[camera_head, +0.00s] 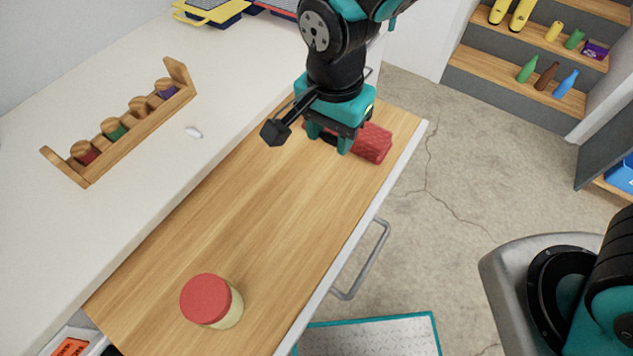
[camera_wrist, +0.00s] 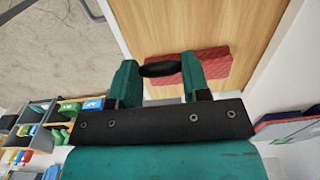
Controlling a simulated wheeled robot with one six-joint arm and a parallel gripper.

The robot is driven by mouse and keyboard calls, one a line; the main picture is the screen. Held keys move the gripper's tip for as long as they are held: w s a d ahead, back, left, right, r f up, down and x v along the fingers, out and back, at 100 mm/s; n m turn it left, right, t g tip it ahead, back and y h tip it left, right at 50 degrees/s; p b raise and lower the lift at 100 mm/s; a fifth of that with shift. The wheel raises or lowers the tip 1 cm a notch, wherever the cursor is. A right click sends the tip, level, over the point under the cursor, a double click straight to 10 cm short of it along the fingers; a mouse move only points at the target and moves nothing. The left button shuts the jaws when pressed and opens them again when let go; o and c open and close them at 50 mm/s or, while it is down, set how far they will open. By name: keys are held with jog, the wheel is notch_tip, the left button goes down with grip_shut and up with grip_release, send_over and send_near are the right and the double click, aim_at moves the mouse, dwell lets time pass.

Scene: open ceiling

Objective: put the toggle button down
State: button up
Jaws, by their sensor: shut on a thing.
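My gripper (camera_head: 329,139) is over the far part of the wooden surface (camera_head: 270,200), its two teal fingers pointing down. In the wrist view my gripper (camera_wrist: 160,72) is shut on a small black oval piece, which I take to be the toggle button (camera_wrist: 158,69). The head view shows only a dark bit of it between the fingers. A red textured block (camera_head: 373,143) lies on the wood just beside and behind the fingers; it also shows in the wrist view (camera_wrist: 215,68). I cannot tell whether the button touches the wood or the block.
A red-lidded jar (camera_head: 207,299) stands at the near end of the wood. The middle of the wood is clear. A grey handle (camera_head: 366,262) juts out on the right.

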aim_at(328, 190)
notch_tip(328, 190, down, 14)
jog(key=shift+f+p, duration=0.15)
jog(key=shift+p, duration=0.3)
jog(key=shift+f, duration=0.2)
jog(key=o, duration=0.9)
jog(key=shift+r, duration=0.15)
